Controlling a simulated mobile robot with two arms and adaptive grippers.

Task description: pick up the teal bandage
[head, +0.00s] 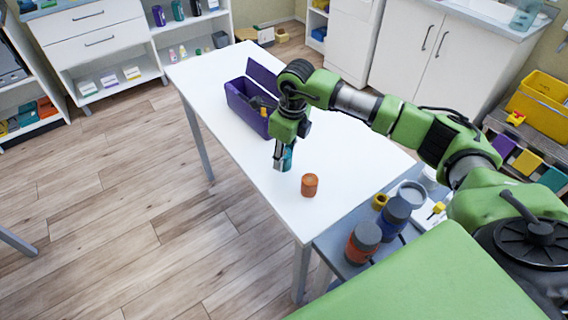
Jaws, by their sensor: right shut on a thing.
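The teal bandage (287,160) is between the fingers of my right gripper (283,158), over the middle of the white table (345,165). The gripper points down and is shut on the bandage. The fingers hide part of it, and I cannot tell whether it touches the tabletop. My left gripper is not in view.
An orange roll (310,185) stands on the table just right of the gripper. An open purple box (240,97) with items inside is behind it. A grey side surface (333,243) holds jars near the table's front end. The table's far left end is clear.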

